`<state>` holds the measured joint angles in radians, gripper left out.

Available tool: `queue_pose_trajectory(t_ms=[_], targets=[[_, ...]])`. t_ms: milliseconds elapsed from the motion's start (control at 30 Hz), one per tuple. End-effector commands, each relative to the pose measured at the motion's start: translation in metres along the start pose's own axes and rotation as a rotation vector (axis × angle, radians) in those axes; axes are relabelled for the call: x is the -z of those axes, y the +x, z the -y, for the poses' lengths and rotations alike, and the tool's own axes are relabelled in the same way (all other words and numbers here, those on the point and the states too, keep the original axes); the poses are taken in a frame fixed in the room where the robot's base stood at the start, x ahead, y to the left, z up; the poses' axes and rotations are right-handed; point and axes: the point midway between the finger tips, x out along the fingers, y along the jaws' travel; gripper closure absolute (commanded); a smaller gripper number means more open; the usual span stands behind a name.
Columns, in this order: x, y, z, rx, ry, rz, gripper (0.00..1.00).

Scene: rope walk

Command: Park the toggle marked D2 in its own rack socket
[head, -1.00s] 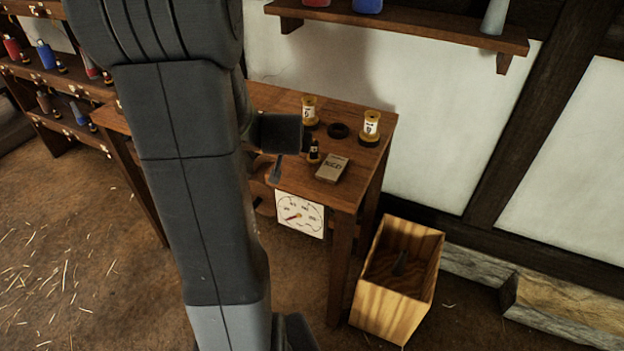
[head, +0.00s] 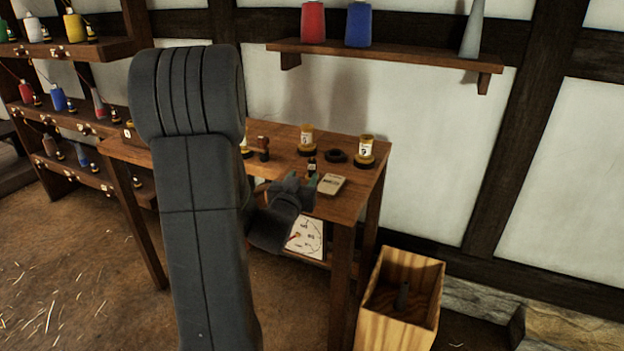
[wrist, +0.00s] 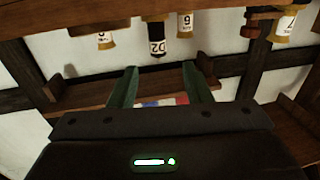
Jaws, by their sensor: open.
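The toggle marked D2 (wrist: 157,42) shows in the wrist view as a dark piece with a white label, beyond the fingertips. It seems to be the small dark piece (head: 311,166) on the bench in the head view. My gripper (wrist: 160,68) is open, with its two green fingers apart and nothing between them. In the head view my gripper (head: 308,184) is at the bench's front edge, close to the toggle and not visibly touching it. The rack (head: 84,128) stands at the left with small pegged pieces and spools; I cannot make out D2's socket.
On the bench (head: 350,205) are yellow-capped labelled jars (head: 365,152), a dark ring (head: 336,155), a small box (head: 331,184) and a stamp-like piece (head: 263,147). A wooden bin (head: 398,320) stands at right. A wall shelf (head: 390,58) holds spools above.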

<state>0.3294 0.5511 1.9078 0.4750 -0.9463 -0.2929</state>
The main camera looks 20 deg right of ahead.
Motion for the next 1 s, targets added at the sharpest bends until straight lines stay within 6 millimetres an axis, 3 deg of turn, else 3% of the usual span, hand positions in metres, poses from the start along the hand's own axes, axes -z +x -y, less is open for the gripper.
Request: queue_pose_trajectory(t_ms=[100,367,700,1000], targets=[[0.001,0.022,-0.001,-0.002,0.001,0.0,0.56],[0.0,0.044,0.0,0.001,0.001,0.001,0.56],[0.0,0.088,-0.003,0.001,0.001,0.002,0.56],[0.0,0.092,-0.003,0.002,0.001,0.002,0.58]])
